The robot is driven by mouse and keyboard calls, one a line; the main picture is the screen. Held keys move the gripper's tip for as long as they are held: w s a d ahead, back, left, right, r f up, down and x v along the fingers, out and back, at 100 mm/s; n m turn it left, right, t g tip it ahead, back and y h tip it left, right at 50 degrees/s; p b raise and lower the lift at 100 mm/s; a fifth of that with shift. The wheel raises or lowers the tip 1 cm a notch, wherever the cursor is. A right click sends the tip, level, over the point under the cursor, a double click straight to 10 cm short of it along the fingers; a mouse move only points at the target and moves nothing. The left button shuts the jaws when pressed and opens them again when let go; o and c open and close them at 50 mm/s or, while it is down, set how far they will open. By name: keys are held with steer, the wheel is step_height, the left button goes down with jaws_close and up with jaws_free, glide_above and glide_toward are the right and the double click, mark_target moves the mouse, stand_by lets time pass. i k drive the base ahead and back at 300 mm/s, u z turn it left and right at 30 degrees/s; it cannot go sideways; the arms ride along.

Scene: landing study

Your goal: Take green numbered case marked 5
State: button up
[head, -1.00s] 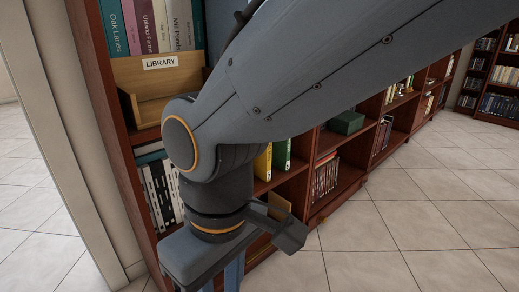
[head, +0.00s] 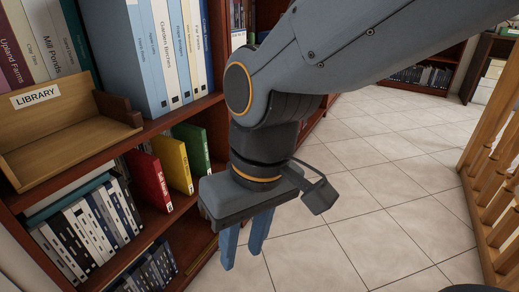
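A green case (head: 194,146) stands upright on the middle shelf of the bookcase, at the right end of a row with a yellow case (head: 173,160) and a red case (head: 148,178). I cannot read a number on the green case; its right part is close to my arm in the picture. My gripper (head: 243,256) hangs in front of the shelf, to the right of and below the green case in the picture. Its two blue fingers point down with a gap between them, and nothing shows between them.
A wooden library box (head: 60,125) sits on the shelf above, beside tall blue and white binders (head: 165,50). Black and white volumes (head: 85,222) stand left of the coloured cases. Wooden railings (head: 490,170) are at the right. The tiled floor (head: 390,200) between is clear.

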mark_target(195, 138)
steer(key=z, duration=1.05)
steer(key=i, duration=0.3)
steer(key=u, duration=2)
